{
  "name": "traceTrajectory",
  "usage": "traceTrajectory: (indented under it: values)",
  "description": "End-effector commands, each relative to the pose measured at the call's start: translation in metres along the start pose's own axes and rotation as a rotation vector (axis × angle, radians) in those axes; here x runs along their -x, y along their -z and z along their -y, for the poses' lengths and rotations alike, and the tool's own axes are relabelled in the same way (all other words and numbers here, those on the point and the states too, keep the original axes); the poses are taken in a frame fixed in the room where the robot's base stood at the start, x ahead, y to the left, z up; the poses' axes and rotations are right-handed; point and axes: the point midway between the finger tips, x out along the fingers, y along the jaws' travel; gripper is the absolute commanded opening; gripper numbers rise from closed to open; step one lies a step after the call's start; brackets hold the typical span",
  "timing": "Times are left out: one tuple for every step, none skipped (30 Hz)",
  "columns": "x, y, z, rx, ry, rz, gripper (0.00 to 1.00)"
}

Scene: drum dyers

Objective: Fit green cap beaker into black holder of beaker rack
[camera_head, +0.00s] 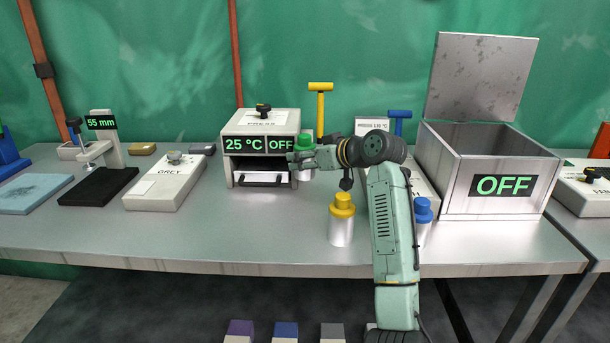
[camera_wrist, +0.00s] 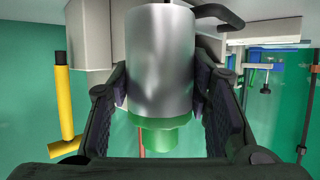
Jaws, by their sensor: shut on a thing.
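The green cap beaker (camera_head: 305,141) is a metal cylinder with a green cap. In the wrist view my gripper (camera_wrist: 160,90) has a finger on each side of the beaker's metal body (camera_wrist: 160,60). The green cap points down in that picture; in the head view the beaker looks upright. It appears held above the table, but the exact height is hard to tell. I cannot make out the beaker rack or its black holder; my arm covers part of the table.
A yellow cap beaker (camera_head: 342,222) stands in front of my gripper. A blue cap beaker (camera_head: 422,212) is right of my arm, partly hidden. The table's front left (camera_head: 230,230) is clear.

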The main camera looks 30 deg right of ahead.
Motion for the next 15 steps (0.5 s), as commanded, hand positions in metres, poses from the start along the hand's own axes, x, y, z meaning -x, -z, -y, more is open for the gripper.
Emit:
traceTrajectory:
  values:
    - [-0.002,-0.005,0.001,0.000,0.001,-0.001,0.10]
    - [-0.003,-0.008,0.001,0.001,0.000,-0.001,0.10]
    - [-0.005,-0.011,0.000,0.001,0.000,-0.002,0.10]
    - [-0.005,-0.013,0.000,0.001,0.000,-0.002,0.10]
    - [-0.006,-0.015,0.000,0.001,0.000,-0.002,0.10]
    - [-0.007,-0.017,0.000,0.001,0.000,-0.002,0.10]
    - [-0.007,-0.019,0.000,0.000,0.000,-0.002,0.10]
    - [-0.008,-0.021,0.000,0.000,0.000,-0.001,0.10]
    - [-0.010,-0.025,0.000,0.000,0.001,-0.001,0.10]
    - [-0.012,-0.029,0.000,-0.001,0.001,-0.001,0.10]
    - [-0.014,-0.033,0.000,-0.001,0.001,-0.001,0.10]
    - [-0.016,-0.039,0.000,-0.001,0.001,-0.001,0.10]
    - [-0.018,-0.044,0.000,-0.002,0.001,0.000,0.10]
    - [-0.019,-0.048,0.000,-0.002,0.001,0.000,0.10]
    - [-0.021,-0.051,0.000,0.000,0.000,-0.002,0.10]
